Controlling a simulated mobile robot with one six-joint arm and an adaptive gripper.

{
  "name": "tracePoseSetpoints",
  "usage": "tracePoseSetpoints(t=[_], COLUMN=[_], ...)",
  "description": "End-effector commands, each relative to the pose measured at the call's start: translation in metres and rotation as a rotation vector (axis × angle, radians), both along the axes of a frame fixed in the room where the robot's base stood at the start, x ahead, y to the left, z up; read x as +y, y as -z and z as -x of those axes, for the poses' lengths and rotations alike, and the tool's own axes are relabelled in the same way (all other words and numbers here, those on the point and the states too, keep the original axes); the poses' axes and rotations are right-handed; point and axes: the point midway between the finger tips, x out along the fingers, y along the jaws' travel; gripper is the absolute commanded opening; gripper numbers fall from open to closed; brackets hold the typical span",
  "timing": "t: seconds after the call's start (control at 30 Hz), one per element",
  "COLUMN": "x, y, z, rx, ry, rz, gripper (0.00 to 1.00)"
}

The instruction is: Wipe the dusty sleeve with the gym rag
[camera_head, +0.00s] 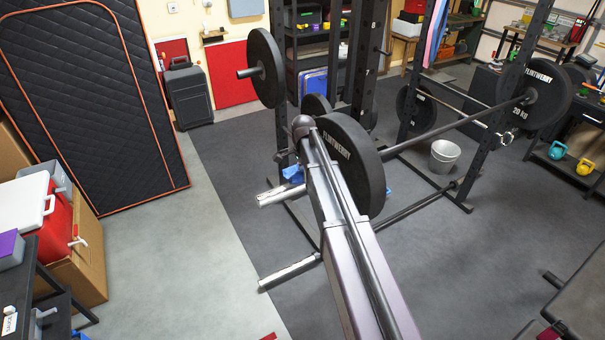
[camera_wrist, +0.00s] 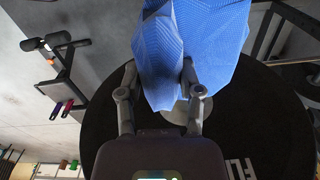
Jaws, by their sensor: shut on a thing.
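The gym rag (camera_wrist: 205,40) is a blue textured cloth. My gripper (camera_wrist: 160,72) is shut on it in the wrist view, with folds hanging between and beyond the fingers. In the head view a bit of the blue rag (camera_head: 293,173) shows left of my arm, just above the sleeve. The sleeve (camera_head: 280,195) is the pale silver bar end sticking out left of the near black plate (camera_head: 362,165). My arm hides the sleeve's inner part. A grey round part, perhaps the sleeve, shows behind the rag in the wrist view. I cannot tell whether rag and sleeve touch, nor see dust clearly.
The barbell (camera_head: 455,127) runs right to a far plate (camera_head: 545,95) between black rack uprights. A lower bar with a silver end (camera_head: 290,273) lies below the sleeve. A bucket (camera_head: 446,156) stands right. The floor (camera_head: 190,250) at left is clear.

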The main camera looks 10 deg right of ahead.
Motion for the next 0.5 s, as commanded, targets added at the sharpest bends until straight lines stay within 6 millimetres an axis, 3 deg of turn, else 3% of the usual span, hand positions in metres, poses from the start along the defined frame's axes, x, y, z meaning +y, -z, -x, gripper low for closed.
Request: tracePoseSetpoints(t=[0.17,0.5], x=[0.0003,0.0007], y=[0.0097,0.0105], z=[0.0,0.0], rx=[0.0,0.0], ry=[0.0,-0.001], rz=[0.0,0.0], gripper=[0.09,0.09])
